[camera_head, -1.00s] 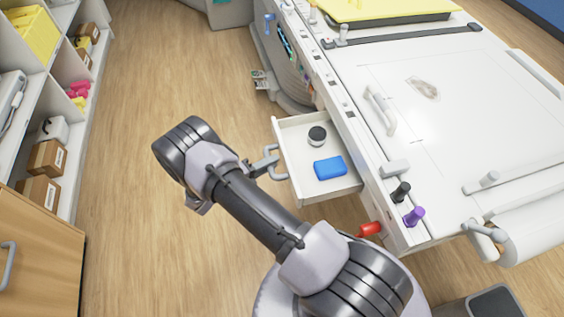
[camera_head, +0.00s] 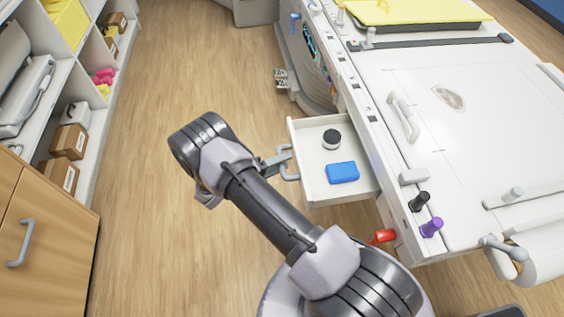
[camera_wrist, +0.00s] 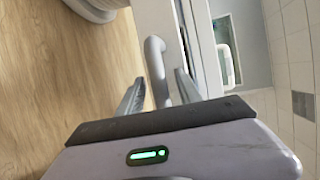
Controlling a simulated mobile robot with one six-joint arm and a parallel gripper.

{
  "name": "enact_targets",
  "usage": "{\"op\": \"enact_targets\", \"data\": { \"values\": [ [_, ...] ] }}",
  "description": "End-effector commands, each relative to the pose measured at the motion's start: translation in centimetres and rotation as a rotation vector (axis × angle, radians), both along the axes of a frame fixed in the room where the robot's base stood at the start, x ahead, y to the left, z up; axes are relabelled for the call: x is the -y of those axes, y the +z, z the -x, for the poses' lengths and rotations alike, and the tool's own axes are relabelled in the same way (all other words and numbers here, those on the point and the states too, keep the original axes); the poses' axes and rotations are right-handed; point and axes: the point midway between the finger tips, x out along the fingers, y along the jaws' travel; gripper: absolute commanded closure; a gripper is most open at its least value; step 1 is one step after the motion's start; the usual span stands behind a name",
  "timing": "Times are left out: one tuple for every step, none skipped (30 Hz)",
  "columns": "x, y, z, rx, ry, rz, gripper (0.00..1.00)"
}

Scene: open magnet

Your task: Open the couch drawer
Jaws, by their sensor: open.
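The couch drawer (camera_head: 313,193) is a white tray pulled out from the side of the white couch (camera_head: 452,130). Its grey bar handle (camera_head: 287,162) is on the drawer front, on the left. A blue block (camera_head: 342,172) and a round black-and-white item (camera_head: 331,139) lie in the drawer. My gripper (camera_head: 276,162) is at the handle. In the wrist view my open gripper (camera_wrist: 160,88) has one finger on each side of the handle (camera_wrist: 155,55). I cannot tell whether the fingers touch it.
A red knob (camera_head: 382,237) sticks out from the couch below the drawer. Shelves with boxes (camera_head: 68,142) and a wooden cabinet (camera_head: 50,235) stand at the left.

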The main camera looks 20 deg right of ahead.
Motion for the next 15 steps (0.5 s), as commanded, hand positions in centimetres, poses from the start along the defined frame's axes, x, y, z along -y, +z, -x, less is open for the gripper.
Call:
{"op": "enact_targets", "data": {
  "values": [
    [0.0, 0.0, 0.0, 0.0, 0.0, 0.0, 0.59],
    [-0.1, 0.0, 0.0, 0.0, 0.0, 0.0, 0.59],
    [-0.3, 0.1, 0.0, 0.0, 0.001, 0.0, 0.59],
    [-0.5, 0.1, 0.0, 0.0, 0.002, 0.0, 0.59],
    [-0.9, 0.2, 0.1, 0.001, 0.003, 0.0, 0.59],
    [-1.5, 0.4, 0.2, 0.001, 0.003, 0.0, 0.59],
    [-2.1, 0.6, 0.3, 0.001, 0.003, 0.0, 0.59],
    [-2.8, 0.7, 0.4, 0.001, 0.004, 0.0, 0.59],
    [-3.8, 0.9, 0.6, 0.001, 0.004, 0.0, 0.59],
    [-4.6, 1.1, 0.7, 0.001, 0.006, 0.0, 0.59],
    [-5.5, 1.3, 0.8, 0.002, 0.005, 0.0, 0.59],
    [-6.6, 1.5, 1.0, 0.002, 0.005, 0.0, 0.59],
    [-7.5, 1.7, 1.2, 0.003, 0.005, -0.001, 0.59],
    [-8.4, 1.8, 1.3, 0.002, 0.005, -0.001, 0.59],
    [-9.7, 2.0, 1.5, 0.003, 0.005, -0.001, 0.59]
  ]
}}
